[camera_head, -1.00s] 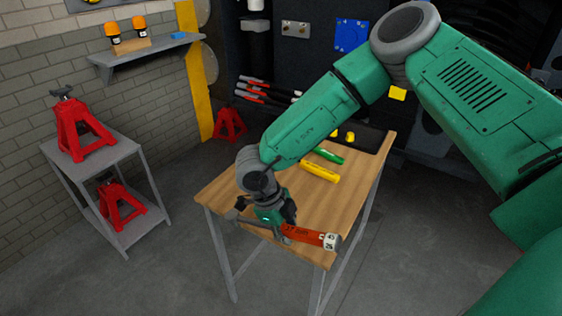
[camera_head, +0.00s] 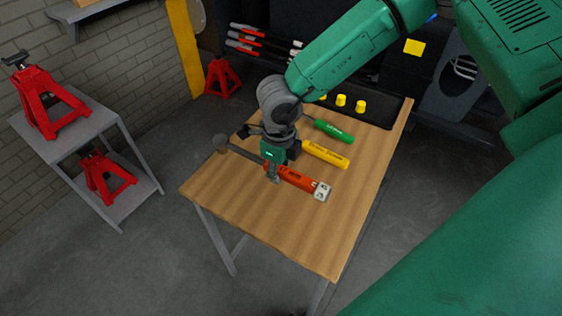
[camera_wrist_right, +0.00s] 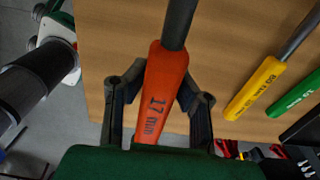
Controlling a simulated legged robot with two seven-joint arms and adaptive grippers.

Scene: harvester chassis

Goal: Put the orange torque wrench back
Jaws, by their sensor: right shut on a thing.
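The orange torque wrench (camera_head: 298,181) has an orange-red handle with a white end and a grey shaft reaching left to a round head. My right gripper (camera_head: 272,172) is shut on its handle. The wrench is over the wooden table, in front of the yellow wrench and roughly parallel to it; I cannot tell whether it touches the tabletop. In the right wrist view the handle (camera_wrist_right: 160,95), marked "17 mm", sits between the fingers. A yellow-handled wrench (camera_head: 326,155) and a green-handled wrench (camera_head: 334,131) lie further back. My left gripper is not in view.
The wooden table (camera_head: 300,238) is clear at its front. A black tray (camera_head: 378,112) with yellow pieces is at its back. Left of it, a grey stand (camera_head: 122,165) holds red jacks (camera_head: 45,98). Another red jack (camera_head: 222,78) stands on the floor behind.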

